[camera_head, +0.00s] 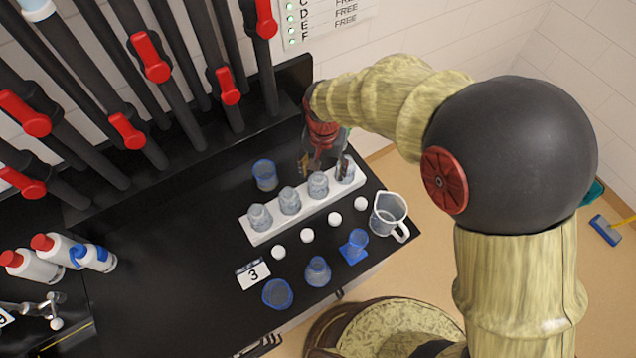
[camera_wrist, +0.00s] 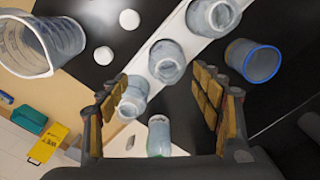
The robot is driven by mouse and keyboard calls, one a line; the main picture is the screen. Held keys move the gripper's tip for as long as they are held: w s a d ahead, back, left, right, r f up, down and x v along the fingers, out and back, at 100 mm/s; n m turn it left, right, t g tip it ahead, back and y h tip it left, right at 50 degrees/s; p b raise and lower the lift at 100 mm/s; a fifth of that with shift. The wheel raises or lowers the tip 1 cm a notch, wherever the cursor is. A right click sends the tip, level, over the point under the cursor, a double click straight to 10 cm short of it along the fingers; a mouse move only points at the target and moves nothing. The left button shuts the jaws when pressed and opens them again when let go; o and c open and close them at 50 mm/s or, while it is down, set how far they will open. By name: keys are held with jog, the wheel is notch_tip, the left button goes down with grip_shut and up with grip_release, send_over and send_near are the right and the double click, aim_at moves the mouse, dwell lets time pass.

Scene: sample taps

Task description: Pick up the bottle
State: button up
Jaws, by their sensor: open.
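Several clear bottles stand upright in a white rack (camera_head: 305,214) on the black bench. The bottle at the rack's right end (camera_head: 345,172) is partly covered by a finger of my gripper (camera_head: 324,162). In the wrist view my gripper (camera_wrist: 160,82) is open, with nothing held. That end bottle (camera_wrist: 134,97) shows beside the left finger. Another bottle with a greenish base (camera_wrist: 158,137) shows between the fingers, beyond the rack; in the head view it is mostly hidden behind my gripper. I cannot tell which bottle the task means.
A blue-rimmed beaker (camera_head: 264,175) stands behind the rack. White caps (camera_head: 307,235), a measuring jug (camera_head: 388,214), a blue funnel-like piece (camera_head: 355,245), a flask (camera_head: 317,271) and a number 3 card (camera_head: 253,274) lie in front. Black pipes with red handles (camera_head: 151,57) rise behind, left.

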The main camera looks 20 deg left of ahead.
aim_at(318, 185)
jog(key=f, duration=0.5)
jog(key=a+f, duration=0.1)
jog(key=f, duration=0.2)
jog(key=shift+s+a+f, duration=0.1)
jog(key=shift+s+f, duration=0.1)
jog(key=shift+s, duration=0.05)
jog(key=shift+c, duration=1.2)
jog(key=c, duration=1)
